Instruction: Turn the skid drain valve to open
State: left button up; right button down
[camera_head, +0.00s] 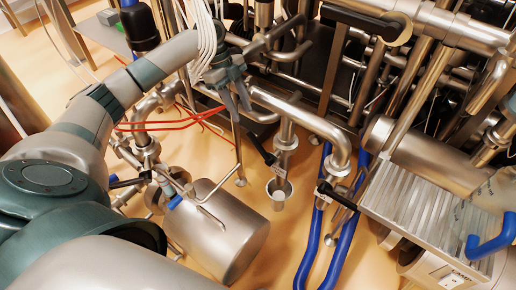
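A small valve with a black lever handle (262,150) sits on a vertical metal drain pipe (286,135) in the middle of the head view. A small metal cup (279,190) is below the pipe's end. This looks like the drain valve, but no label is readable. The lever slants down to the right toward the pipe. My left gripper (239,112) is above and left of the lever, pointing down, apart from it. Its two fingers are a little apart, with nothing seen held between them. My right gripper is out of view.
Other black-handled valves are at the right (335,197) and left (126,182). A steel motor or tank (226,230) stands at lower centre. Blue hoses (346,240) and a ribbed metal box (415,215) are at right. Dense pipes fill the back. Red cables (165,125) run near my arm.

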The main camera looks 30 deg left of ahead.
aim_at(257, 150)
pick_arm(q)
jog(key=shift+f, duration=0.1)
